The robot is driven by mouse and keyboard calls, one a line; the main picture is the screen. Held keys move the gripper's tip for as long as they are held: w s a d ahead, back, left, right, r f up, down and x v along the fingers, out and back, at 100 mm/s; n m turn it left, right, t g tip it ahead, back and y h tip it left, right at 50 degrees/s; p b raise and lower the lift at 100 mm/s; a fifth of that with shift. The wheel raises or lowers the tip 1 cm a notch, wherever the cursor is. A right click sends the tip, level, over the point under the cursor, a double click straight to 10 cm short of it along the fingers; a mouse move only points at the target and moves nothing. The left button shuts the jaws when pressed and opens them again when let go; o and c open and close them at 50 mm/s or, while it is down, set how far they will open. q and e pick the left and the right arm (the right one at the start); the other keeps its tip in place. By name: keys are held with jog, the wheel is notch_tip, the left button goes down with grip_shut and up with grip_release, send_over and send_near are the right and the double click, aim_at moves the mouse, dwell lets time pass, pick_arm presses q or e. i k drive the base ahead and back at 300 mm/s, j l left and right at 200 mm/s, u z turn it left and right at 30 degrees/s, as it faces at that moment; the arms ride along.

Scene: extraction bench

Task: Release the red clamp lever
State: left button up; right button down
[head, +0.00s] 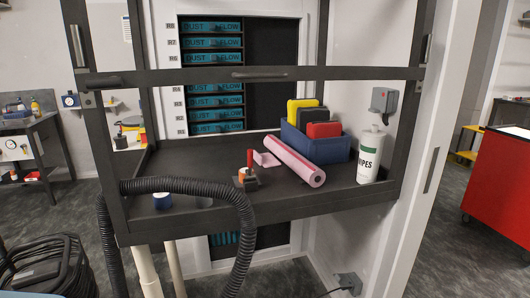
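A small clamp (250,184) stands on the dark bench top, near its front edge and about the middle. Its red lever (250,158) points upright. An orange and white round piece (241,176) sits at the clamp, on its left side. Whether the clamp grips this piece is too small to tell. Neither of my grippers shows in the head view.
A dark frame with a crossbar (200,78) surrounds the bench. A pink roll (293,160) lies right of the clamp, before a blue bin (318,147). A wipes canister (371,155) stands at right. A black ribbed hose (180,185) crosses the front left edge.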

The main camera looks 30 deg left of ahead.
aim_at(250, 177)
jog(key=i+j+z, duration=0.1)
jog(key=i+j, duration=0.7)
